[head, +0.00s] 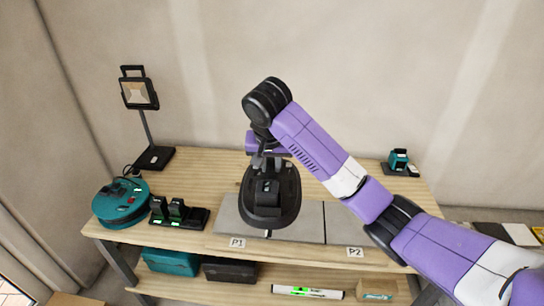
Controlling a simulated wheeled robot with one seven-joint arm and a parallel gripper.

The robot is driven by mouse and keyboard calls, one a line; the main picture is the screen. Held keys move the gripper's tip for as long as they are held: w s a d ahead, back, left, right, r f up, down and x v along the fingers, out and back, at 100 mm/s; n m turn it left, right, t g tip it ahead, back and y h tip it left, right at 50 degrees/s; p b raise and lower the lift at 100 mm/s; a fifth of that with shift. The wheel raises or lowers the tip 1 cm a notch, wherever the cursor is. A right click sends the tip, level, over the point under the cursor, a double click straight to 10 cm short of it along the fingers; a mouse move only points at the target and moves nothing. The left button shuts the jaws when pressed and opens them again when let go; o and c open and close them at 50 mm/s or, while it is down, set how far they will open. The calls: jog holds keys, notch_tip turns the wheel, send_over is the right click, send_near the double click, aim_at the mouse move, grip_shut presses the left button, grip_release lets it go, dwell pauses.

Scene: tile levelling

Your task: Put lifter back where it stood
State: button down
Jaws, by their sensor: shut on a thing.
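My gripper (267,160) is in the middle of the head view, over the workbench, pointing down. It is shut on the lifter (270,207), a black, rounded device with a small dark panel on its near face. The lifter hangs in front of the grey tiles (305,222) and hides part of them. I cannot tell whether its underside touches a tile. My gripper's fingertips are mostly hidden behind the lifter's top. Labels P1 (237,243) and P2 (355,252) mark the front edge of the tile area.
A round teal device (120,205) and a black charger (180,215) stand at the left. A work lamp (140,95) stands behind them. A small teal tool (398,160) sits at the back right. Cases (230,269) and a level (307,292) lie on the lower shelf.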

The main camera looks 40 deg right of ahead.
jog(key=s+a+f+n+y, duration=0.1)
jog(key=s+a+f+n, duration=0.2)
jog(key=s+a+f, duration=0.2)
jog(key=s+a+f+n+t+y, duration=0.1)
jog(key=s+a+f+n, duration=0.2)
jog(key=a+f, duration=0.7)
jog(key=s+a+f+n+y, duration=0.1)
jog(key=s+a+f+n, duration=0.2)
jog(key=f, duration=2)
jog(key=s+a, duration=0.4)
jog(key=a, duration=0.1)
jog(key=shift+s+a+n+t, duration=0.3)
jog(key=shift+s+n+t, duration=0.1)
